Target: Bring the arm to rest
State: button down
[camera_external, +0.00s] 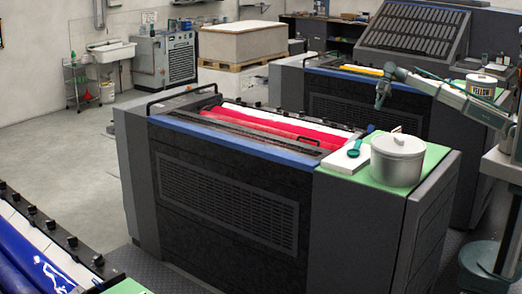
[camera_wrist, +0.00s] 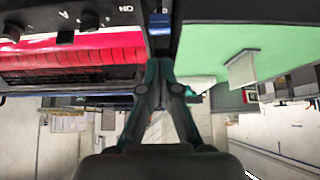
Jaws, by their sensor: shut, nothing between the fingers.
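My arm reaches in from the right edge in the external view. My gripper (camera_external: 379,106) hangs at its end, pointing down, in the air above the rear part of the near press unit. In the wrist view my gripper (camera_wrist: 159,64) shows two teal-grey fingers that meet at their tips, shut with nothing between them. No object is held.
The near press unit has red rollers (camera_external: 265,122), also seen in the wrist view (camera_wrist: 90,62).

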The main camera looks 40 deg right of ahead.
jog(key=s+d+f+m+t+h, duration=0.15)
jog(key=d+f+m, duration=0.45)
jog(key=f, duration=0.6)
jog(key=s+d+f+m+h, duration=0.2)
jog(key=d+f+m, duration=0.3)
jog(key=f, duration=0.6)
jog(key=s+d+f+m+h, duration=0.1)
jog(key=s+d+f+m, duration=0.1)
jog(key=s+d+f, duration=0.3)
jog(key=s+d+f+m+g, duration=0.1)
jog(key=s+d+f, duration=0.15)
jog(key=f, duration=0.45)
jog(key=s+d+f+m+h, duration=0.1)
jog(key=s+d+f+m, duration=0.1)
jog(key=s+d+f, duration=0.3)
jog(key=s+d+f+m+g+h, duration=0.2)
jog(key=s+d+f+g, duration=0.1)
jog(key=s+d+f, duration=0.8)
jog(key=s+d+f+g, duration=0.1)
jog(key=s+f, duration=0.2)
jog(key=s, duration=0.5)
jog(key=s+d+f+m+g, duration=0.1)
jog(key=s+d+f, duration=0.1)
jog(key=s, duration=0.6)
jog(key=s+d+f+g, duration=0.1)
jog(key=s+d+f, duration=0.1)
jog(key=s, duration=0.6)
jog(key=shift+f+m, duration=0.4)
jog(key=shift+f, duration=0.4)
jog(key=shift+a, duration=0.15)
